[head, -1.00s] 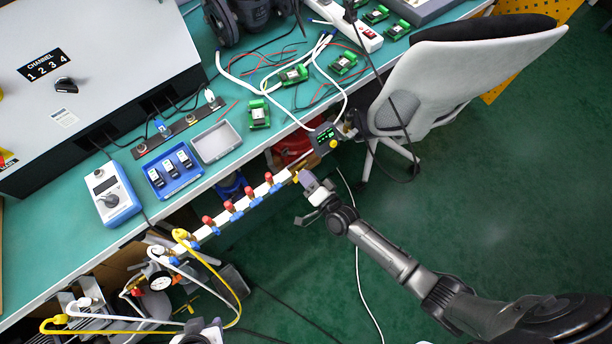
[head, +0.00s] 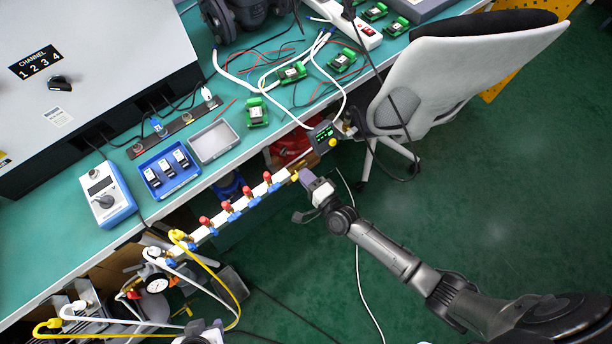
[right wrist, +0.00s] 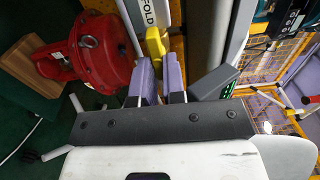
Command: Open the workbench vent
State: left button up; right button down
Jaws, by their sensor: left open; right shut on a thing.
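The manifold bar (head: 215,225) runs along the bench's front edge, with several red-handled valves on it. At its right end is a small yellow vent handle (head: 295,177). My right gripper (head: 306,180) is at this end. In the right wrist view its purple-padded fingers are shut on the yellow vent handle (right wrist: 155,46), beside the lettered manifold face (right wrist: 147,14). The fingers partly hide the handle. My left gripper (head: 206,333) shows only partly at the bottom edge, away from the vent; it is open, and its fingertips are hard to make out.
A white-backed chair (head: 440,85) stands to the right. A red actuator (right wrist: 95,50) is close by in the right wrist view. Yellow and white hoses hang at the lower left.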

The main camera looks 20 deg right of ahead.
dwell(0.3)
jog(key=c, duration=1.2)
grip_release()
jog(key=p+v, duration=0.2)
jog(key=v, duration=1.1)
jog(key=shift+s, duration=0.4)
jog(key=shift+d, duration=0.1)
